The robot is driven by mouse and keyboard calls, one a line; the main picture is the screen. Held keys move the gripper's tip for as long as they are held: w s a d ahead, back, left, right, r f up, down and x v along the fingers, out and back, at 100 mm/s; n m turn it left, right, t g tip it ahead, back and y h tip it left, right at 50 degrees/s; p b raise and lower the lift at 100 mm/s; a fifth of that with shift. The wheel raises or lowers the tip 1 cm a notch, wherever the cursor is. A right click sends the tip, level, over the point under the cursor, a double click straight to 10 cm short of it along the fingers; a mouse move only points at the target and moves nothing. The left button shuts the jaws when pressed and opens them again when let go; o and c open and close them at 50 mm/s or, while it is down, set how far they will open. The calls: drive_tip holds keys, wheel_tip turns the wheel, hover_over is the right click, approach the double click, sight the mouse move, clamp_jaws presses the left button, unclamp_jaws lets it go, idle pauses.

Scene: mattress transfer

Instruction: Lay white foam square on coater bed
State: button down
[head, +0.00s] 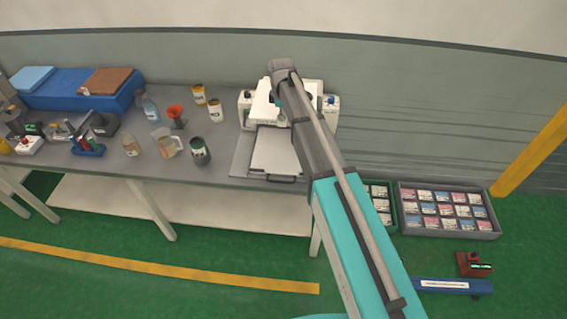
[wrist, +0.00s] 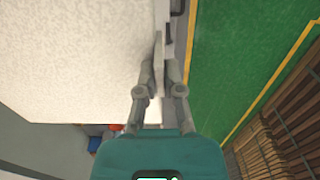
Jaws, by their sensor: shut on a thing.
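The white foam square (wrist: 75,60) fills the left of the wrist view, with its speckled face close to the camera. My gripper (wrist: 164,68) is shut on its edge. In the head view the white foam square (head: 262,103) appears as a white patch in front of the coater's upper body, beside my gripper (head: 282,118), which my arm mostly hides. The coater bed (head: 275,152) is a flat pale plate on the table, just in front of and below the gripper. I cannot tell whether the foam touches the coater.
A blue box (head: 70,95) with foam pads stands at the far left. A grey crate (head: 448,228) sits on the floor at right.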

drive_tip(key=shift+f+b, duration=10.7)
drive_tip(key=shift+f, duration=0.35)
drive_tip(key=shift+f+b, duration=2.1)
drive_tip(key=shift+b, duration=0.05)
drive_tip(key=shift+f, duration=0.15)
drive_tip(key=c, duration=0.8)
unclamp_jaws()
drive_tip(key=shift+o, duration=0.2)
drive_tip(key=shift+r, duration=0.2)
wheel_tip(320, 180, up, 12)
drive_tip(key=p, duration=1.2)
